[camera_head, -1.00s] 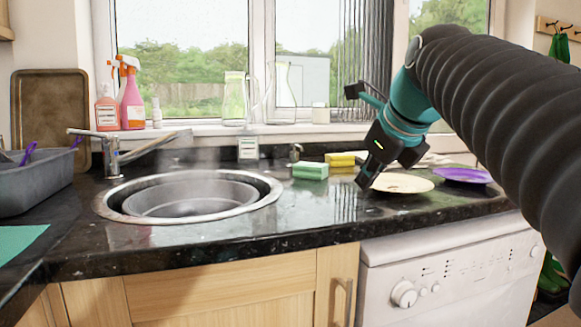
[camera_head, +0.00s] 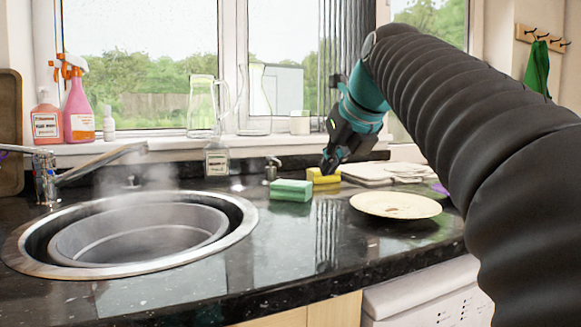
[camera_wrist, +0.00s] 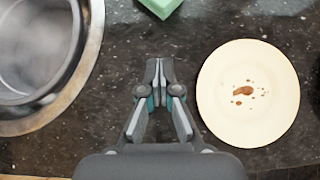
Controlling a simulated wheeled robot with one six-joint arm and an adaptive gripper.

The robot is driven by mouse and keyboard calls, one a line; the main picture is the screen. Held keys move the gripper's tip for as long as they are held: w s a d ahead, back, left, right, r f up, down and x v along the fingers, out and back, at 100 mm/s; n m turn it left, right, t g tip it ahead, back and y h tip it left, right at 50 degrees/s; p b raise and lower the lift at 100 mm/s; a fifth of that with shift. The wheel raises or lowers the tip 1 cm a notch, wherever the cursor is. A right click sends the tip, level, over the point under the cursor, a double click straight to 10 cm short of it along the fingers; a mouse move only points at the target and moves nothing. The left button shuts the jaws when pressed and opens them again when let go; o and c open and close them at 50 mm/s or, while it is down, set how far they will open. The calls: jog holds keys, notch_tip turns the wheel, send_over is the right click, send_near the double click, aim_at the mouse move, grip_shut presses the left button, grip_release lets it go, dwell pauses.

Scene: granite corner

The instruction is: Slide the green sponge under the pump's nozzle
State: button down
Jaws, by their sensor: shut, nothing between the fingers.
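The green sponge (camera_head: 291,190) lies on the dark worktop, right of the sink; its near corner shows at the top edge of the wrist view (camera_wrist: 160,6). The small pump (camera_head: 272,167) stands just behind it, by the window wall. The sponge sits in front of the pump; I cannot tell how the nozzle lines up with it. My gripper (camera_head: 328,170) is shut and empty, right of the green sponge, and overlaps a yellow sponge in the head view. In the wrist view my gripper (camera_wrist: 159,66) points toward the green sponge, which is apart from the fingertips.
A yellow sponge (camera_head: 318,180) lies behind and right of the green one. A stained cream plate (camera_head: 396,205) is on the right, with folded cloths (camera_head: 370,174) behind. The steaming sink (camera_head: 248,222) is on the left. Bare worktop lies in front of the green sponge.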

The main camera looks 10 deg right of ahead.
aim_at(304, 191)
jog(key=x, duration=0.2)
jog(key=b+x, duration=0.1)
jog(key=x, duration=0.5)
jog(key=shift+d+f, duration=0.1)
jog(key=shift+d, duration=0.15)
jog(key=shift+w+a, duration=0.2)
jog(key=shift+w, duration=1)
jog(key=shift+w+a, duration=0.15)
jog(key=shift+w, duration=0.7)
